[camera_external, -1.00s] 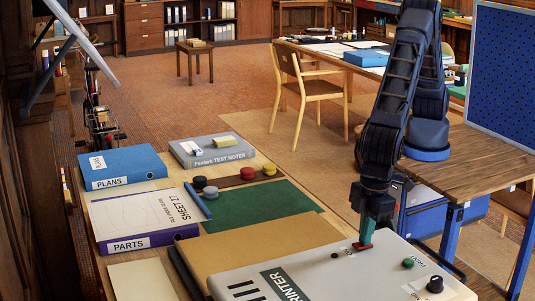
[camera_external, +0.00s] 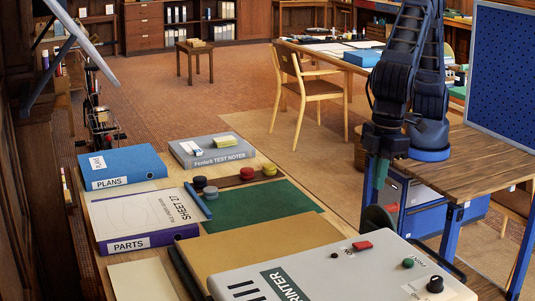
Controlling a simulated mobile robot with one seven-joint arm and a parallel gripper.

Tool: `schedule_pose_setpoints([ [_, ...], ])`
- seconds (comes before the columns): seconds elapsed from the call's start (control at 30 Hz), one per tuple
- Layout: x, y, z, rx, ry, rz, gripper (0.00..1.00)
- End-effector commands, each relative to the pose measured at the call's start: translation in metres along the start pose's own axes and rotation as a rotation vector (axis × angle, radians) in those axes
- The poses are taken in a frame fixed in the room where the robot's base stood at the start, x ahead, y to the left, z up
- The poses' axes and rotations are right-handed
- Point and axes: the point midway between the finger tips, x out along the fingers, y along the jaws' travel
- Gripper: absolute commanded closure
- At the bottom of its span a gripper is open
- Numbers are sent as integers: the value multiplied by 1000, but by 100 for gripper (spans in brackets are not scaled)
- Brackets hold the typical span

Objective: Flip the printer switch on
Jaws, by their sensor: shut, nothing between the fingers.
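The grey printer (camera_external: 330,268) lies at the bottom of the view, its name in white on a dark label. Small white marks sit beside the switch, too small to read surely. I cannot tell which way the switch is tipped. My gripper (camera_external: 379,186) is shut and empty, pointing down, above and behind the switch in the picture and clear of it. Its fingers are green.
A green button (camera_external: 408,263) and a black knob (camera_external: 435,284) are on the printer's right side. Binders (camera_external: 122,166) and a green mat (camera_external: 258,217) lie on the desk to the left. A wooden table (camera_external: 487,155) stands at the right.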

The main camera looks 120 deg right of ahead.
Motion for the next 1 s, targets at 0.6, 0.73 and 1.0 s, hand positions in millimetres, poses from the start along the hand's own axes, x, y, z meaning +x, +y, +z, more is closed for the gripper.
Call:
schedule_pose_setpoints([
  [0.6,-3,1,-15,-1,56,-2,100],
  [0.73,-3,1,-14,0,55,-2,100],
  [1.0,15,1,-15,0,54,-1,100],
])
